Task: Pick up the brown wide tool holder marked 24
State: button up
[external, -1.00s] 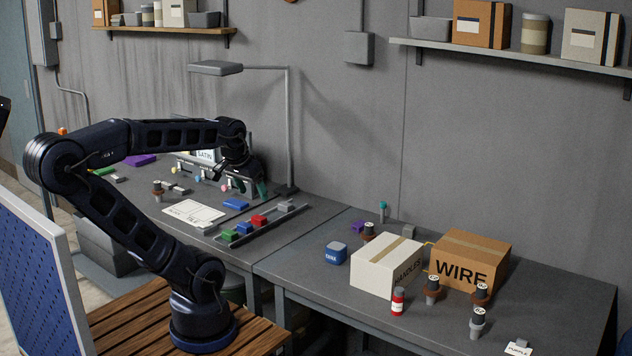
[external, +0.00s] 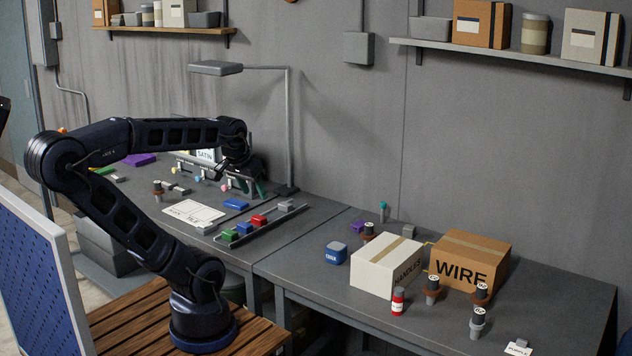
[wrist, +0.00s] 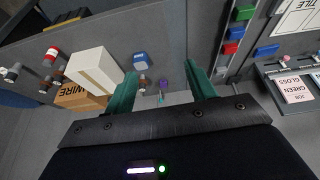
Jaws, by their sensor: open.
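A third brown holder (external: 369,232) stands behind the white box. A fourth brown holder (external: 157,191) is on the left bench. The numbers on their tops are too small to read, so I cannot tell which is 24. My gripper (wrist: 162,88) is open and empty, its teal fingers apart, high over the benches. In the external view it is partly hidden against the rack.
A white HANDLES box (external: 380,272) and a brown WIRE box (external: 468,262) stand among the holders. A lamp (external: 288,130) rises behind the left bench.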

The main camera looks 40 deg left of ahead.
jog(key=w+d+n+h, duration=0.25)
jog(key=w+n, duration=0.35)
jog(key=w, duration=0.3)
jog(key=n+h, duration=0.2)
jog(key=n, duration=1.9)
send_near(369, 224)
jog(key=x, duration=0.5)
jog(key=shift+w, duration=0.2)
jog(key=shift+s+x, duration=0.15)
jog(key=shift+x, duration=1.15)
jog(key=shift+s+x, duration=0.15)
jog(key=shift+x, duration=1.15)
jog(key=shift+f, duration=0.1)
grip_shut()
